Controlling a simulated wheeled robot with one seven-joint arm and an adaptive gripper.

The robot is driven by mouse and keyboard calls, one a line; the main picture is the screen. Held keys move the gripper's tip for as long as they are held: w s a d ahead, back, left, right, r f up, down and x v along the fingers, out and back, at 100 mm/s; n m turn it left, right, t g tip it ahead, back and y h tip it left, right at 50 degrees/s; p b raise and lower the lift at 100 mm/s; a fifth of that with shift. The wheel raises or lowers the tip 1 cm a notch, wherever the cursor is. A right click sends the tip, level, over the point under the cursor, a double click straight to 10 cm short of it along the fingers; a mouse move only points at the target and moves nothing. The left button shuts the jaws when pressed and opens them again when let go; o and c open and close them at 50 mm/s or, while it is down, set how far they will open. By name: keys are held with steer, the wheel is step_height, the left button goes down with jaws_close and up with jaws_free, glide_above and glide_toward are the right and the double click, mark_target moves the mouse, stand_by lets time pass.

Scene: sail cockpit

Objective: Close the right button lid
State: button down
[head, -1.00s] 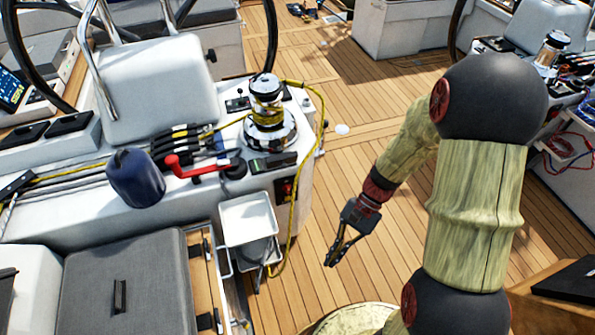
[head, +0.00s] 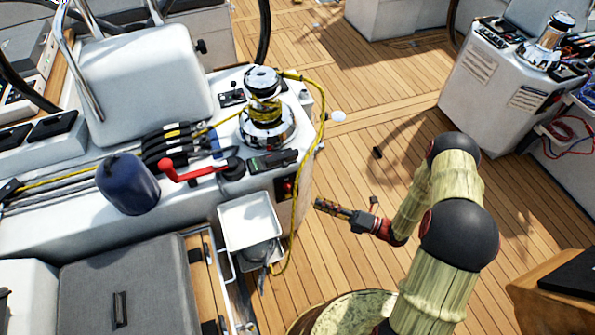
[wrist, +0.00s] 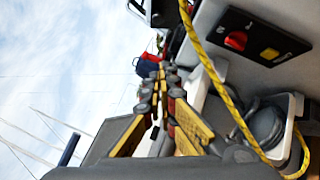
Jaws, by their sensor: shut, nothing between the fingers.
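I cannot make out for certain which part is the right button lid. Dark pieces on the console top include a flat black rectangular one (head: 272,161) in front of the winch and a round black one (head: 234,170) beside it. My gripper (head: 321,205) is shut and empty, pointing left, apart from the console's right side. In the wrist view its fingers (wrist: 165,70) come together at the tips. A black panel (wrist: 262,38) with a red and a yellow control is on the console side, to the right of the fingers.
A chrome winch (head: 266,125) stands on the console, with a yellow rope (head: 322,125) hanging down its side. A red-handled lever (head: 185,172), a blue cover (head: 128,184) and a white tray (head: 250,222) are nearby. The wooden deck (head: 350,165) around my arm is mostly open.

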steer(key=m, duration=0.1)
steer(key=m+b, duration=0.1)
steer(key=b, duration=0.2)
glide_toward(283, 162)
steer(key=s+a+f, duration=0.1)
steer(key=s+a, duration=0.3)
steer(key=a, duration=0.1)
steer(key=shift+w+a+r+t+b, duration=0.15)
steer(key=shift+w+a+r+b, duration=0.05)
steer(key=shift+w, duration=0.35)
steer(key=shift+w+a+r+t+b, duration=0.2)
steer(key=shift+w+r+b, duration=0.05)
steer(key=shift+w, duration=0.25)
steer(key=shift+w+a+r+t+b, duration=0.15)
steer(key=shift+w+r+b, duration=0.05)
steer(key=shift+w, duration=0.35)
steer(key=shift+r+p, duration=0.15)
steer(key=shift+p, duration=0.15)
steer(key=shift+w+r+m+h+p, duration=0.1)
steer(key=shift+r+m+h+p, duration=0.1)
steer(key=shift+m+h+p, duration=0.35)
